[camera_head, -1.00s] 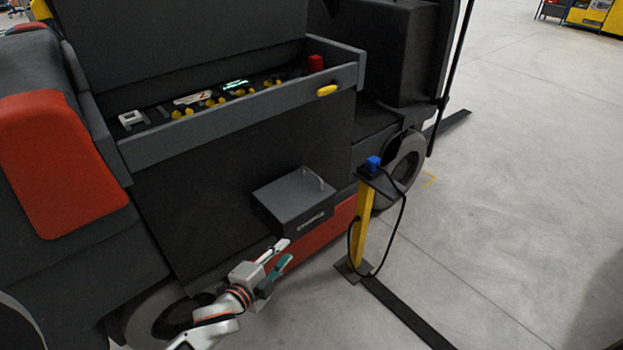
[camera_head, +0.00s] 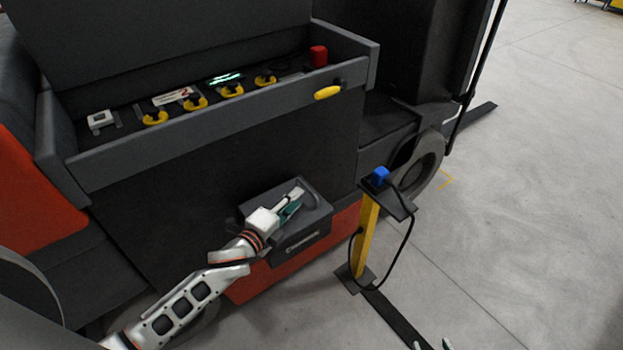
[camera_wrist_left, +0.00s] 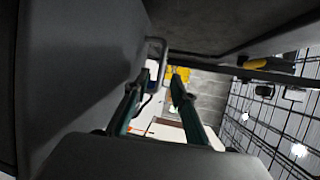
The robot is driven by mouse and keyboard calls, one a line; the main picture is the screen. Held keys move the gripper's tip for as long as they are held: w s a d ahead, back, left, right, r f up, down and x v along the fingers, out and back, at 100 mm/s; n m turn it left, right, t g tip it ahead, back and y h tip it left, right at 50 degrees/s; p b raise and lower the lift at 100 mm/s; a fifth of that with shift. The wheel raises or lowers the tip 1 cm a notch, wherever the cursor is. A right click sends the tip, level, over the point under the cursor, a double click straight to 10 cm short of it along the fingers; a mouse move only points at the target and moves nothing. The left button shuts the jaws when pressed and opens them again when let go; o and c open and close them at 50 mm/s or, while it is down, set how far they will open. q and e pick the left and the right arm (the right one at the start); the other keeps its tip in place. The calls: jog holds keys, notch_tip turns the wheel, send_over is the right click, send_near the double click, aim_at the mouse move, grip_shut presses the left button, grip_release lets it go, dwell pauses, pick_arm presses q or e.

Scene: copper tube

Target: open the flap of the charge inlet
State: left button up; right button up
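The charge inlet is a dark grey box (camera_head: 310,238) with a lettered front, low on the side of the vehicle. Its flap (camera_head: 316,212) is the top and looks shut. My left gripper (camera_head: 298,200) is over the flap and covers the handle in the head view.
A yellow post (camera_head: 364,236) with a blue plug (camera_head: 380,175) and a hanging black cable stands right of the box. The vehicle's open compartment (camera_head: 205,102) with yellow-capped cells is above.

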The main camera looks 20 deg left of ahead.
aim_at(308, 188)
pick_arm(q)
jog(key=shift+w+d, duration=0.1)
jog(key=shift+w, duration=0.3)
jog(key=x, duration=0.5)
jog(key=shift+w+d+b, duration=0.15)
jog(key=shift+w+b, duration=0.1)
jog(key=shift+b, duration=0.15)
jog(key=shift+w+d+f, duration=0.1)
jog(key=shift+w, duration=0.3)
pick_arm(e)
jog(key=shift+s+f, duration=0.65)
jog(key=shift+f, duration=0.1)
pick_arm(q)
jog(key=shift+c, duration=0.4)
pick_arm(e)
jog(key=shift+r, duration=0.1)
pick_arm(q)
grip_shut()
